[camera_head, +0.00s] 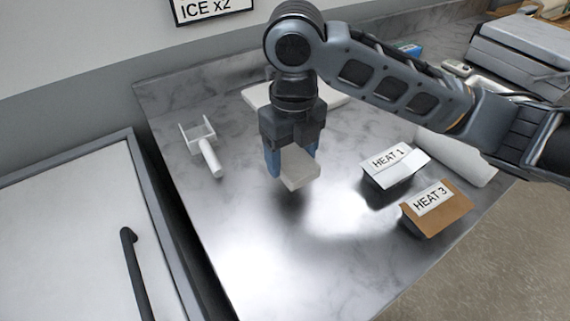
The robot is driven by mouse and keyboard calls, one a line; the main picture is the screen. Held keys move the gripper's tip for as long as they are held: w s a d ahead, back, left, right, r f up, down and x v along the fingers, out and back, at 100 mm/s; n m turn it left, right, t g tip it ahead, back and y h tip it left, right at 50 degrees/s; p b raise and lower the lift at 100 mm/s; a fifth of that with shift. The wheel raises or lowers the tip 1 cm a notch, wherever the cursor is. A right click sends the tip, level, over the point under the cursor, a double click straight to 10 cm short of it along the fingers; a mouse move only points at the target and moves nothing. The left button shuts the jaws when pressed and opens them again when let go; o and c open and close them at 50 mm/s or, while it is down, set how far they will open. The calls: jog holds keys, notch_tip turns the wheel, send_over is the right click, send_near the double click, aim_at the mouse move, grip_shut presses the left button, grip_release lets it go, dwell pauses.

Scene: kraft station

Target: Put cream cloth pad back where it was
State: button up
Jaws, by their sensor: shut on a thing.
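The cream cloth pad (299,171) is a small pale block in the middle of the head view. My gripper (291,162) points down with its blue fingers on either side of the pad and is shut on it. The pad appears to hang above the metal counter (260,245), with a dark shadow below it. Part of the pad is hidden by the fingers.
A white scoop (204,146) lies to the left. A white slab (334,97) is behind my gripper. The counter's front middle is clear.

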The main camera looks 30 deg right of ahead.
aim_at(284, 171)
jog(key=shift+w+a+f, duration=0.4)
jog(key=shift+w+f, duration=0.05)
jog(key=shift+w, duration=0.1)
jog(key=shift+f+p, duration=0.35)
jog(key=shift+f, duration=1.65)
jog(key=shift+f, duration=0.2)
jog(key=o, duration=1)
notch_tip(284, 171, up, 12)
jog(key=shift+r, duration=0.25)
